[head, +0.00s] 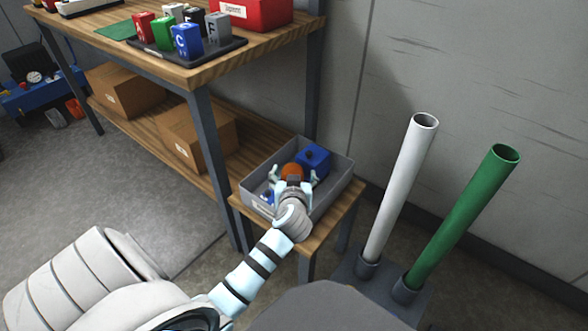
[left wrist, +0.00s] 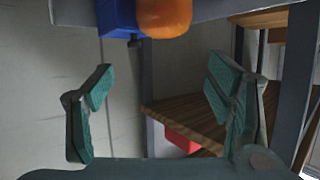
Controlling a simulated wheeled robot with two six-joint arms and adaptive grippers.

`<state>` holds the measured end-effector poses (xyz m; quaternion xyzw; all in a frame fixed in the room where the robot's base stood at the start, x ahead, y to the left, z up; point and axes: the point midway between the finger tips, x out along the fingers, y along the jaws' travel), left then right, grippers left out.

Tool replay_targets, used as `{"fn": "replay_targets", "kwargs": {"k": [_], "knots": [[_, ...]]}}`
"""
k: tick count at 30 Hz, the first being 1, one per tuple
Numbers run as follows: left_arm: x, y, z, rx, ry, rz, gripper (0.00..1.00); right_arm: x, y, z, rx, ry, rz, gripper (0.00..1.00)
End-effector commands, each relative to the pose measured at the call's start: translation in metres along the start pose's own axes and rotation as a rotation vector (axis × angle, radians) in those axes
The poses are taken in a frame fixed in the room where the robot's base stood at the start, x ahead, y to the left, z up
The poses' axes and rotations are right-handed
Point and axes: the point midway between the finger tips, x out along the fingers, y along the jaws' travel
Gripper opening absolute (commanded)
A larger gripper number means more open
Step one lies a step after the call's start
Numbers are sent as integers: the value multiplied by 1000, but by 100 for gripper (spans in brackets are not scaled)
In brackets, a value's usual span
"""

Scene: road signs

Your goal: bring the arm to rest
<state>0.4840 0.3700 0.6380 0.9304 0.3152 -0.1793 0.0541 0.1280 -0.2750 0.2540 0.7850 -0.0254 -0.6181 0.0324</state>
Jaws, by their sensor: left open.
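My left gripper (head: 293,178) reaches in from the left in the head view and is over the grey bin (head: 336,187). Its two green-padded fingers stand wide apart in the left wrist view (left wrist: 158,90), with nothing between them. An orange round thing (head: 291,170) and a blue block (head: 315,158) are in the bin, just past the fingers. The orange thing (left wrist: 165,15) and the blue block (left wrist: 117,17) also show at the top of the left wrist view, cut off by its edge. My right gripper is not in view.
The bin stands on a small wooden stand (head: 318,238). A wooden workbench (head: 190,72) with coloured lettered blocks on a black tray (head: 228,47) is close on the left. A white tube (head: 400,185) and a green tube (head: 462,218) stand upright on the right.

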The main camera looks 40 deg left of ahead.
Motion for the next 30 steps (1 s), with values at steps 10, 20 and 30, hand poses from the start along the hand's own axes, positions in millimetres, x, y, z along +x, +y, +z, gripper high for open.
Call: {"fn": "replay_targets", "kwargs": {"k": [10, 20, 30], "knots": [[-28, 0, 1, 0, 0, -1, 74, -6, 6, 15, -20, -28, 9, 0], [-28, 0, 1, 1, 0, 0, 74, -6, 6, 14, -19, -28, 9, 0], [-88, -35, 84, 185, -315, 51, 74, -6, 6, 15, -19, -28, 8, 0]]}}
